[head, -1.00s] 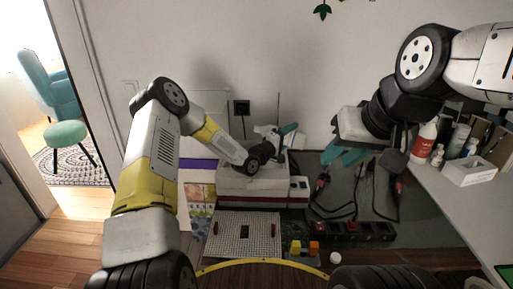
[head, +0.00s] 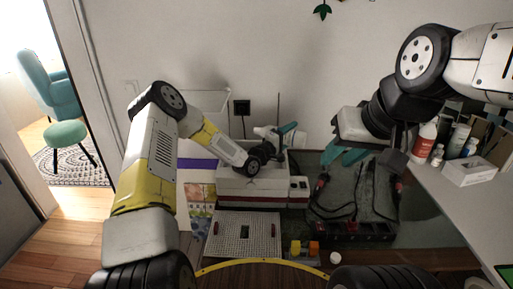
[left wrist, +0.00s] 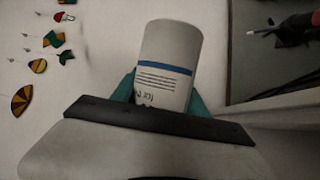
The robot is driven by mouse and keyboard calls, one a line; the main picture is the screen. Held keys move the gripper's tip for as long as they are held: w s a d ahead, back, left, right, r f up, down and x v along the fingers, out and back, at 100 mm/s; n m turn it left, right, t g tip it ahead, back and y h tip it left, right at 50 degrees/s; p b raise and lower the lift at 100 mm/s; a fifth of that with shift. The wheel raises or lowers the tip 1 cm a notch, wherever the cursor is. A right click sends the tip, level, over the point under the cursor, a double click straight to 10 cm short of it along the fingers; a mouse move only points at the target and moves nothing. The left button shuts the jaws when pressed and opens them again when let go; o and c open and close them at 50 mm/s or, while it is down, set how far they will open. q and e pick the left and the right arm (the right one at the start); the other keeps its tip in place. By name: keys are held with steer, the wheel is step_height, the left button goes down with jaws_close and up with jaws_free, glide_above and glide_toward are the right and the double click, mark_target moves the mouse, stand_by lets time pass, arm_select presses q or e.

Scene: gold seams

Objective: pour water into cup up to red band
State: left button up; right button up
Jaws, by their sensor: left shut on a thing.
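My left gripper (head: 285,133) is above the white box-shaped machine in the head view, its teal fingers partly hidden by my wrist. It is shut on a white cylindrical container (left wrist: 168,55) with a blue band and printed lines, which fills the space between the teal fingers in the left wrist view. A white part of the container (head: 264,132) shows beside the fingers in the head view. Its contents cannot be seen. My right gripper (head: 345,157) hangs at the right, its teal fingers apart with nothing visible between them. I cannot make out a cup with a red band.
A white machine (head: 250,190) with a dark red stripe stands on the table. In front lie a perforated plate (head: 243,240), small yellow and orange blocks (head: 303,247) and a white cap (head: 337,258). Cables and a power strip (head: 350,231) are to the right. Bottles (head: 424,147) stand on the right shelf.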

mark_target(299, 133)
arm_select(q)
steer(key=shift+r, duration=0.25)
steer(key=shift+s+d, duration=0.15)
steer(key=shift+d, duration=0.05)
steer(key=shift+s+d, duration=0.35)
steer(key=shift+d, duration=0.1)
steer(key=shift+s+d+r+n, duration=0.15)
steer(key=shift+d+n, duration=0.15)
steer(key=shift+d, duration=0.45)
stand_by(0.8)
steer(key=shift+d+f+m, duration=0.15)
steer(key=shift+f+m, duration=0.25)
steer(key=shift+f+m+g, duration=0.25)
steer(key=shift+m+g, duration=0.15)
steer(key=shift+m, duration=0.5)
steer(key=shift+a+f+m+y, duration=0.3)
steer(key=shift+f+m, duration=0.1)
steer(key=shift+m, duration=0.2)
stand_by(0.3)
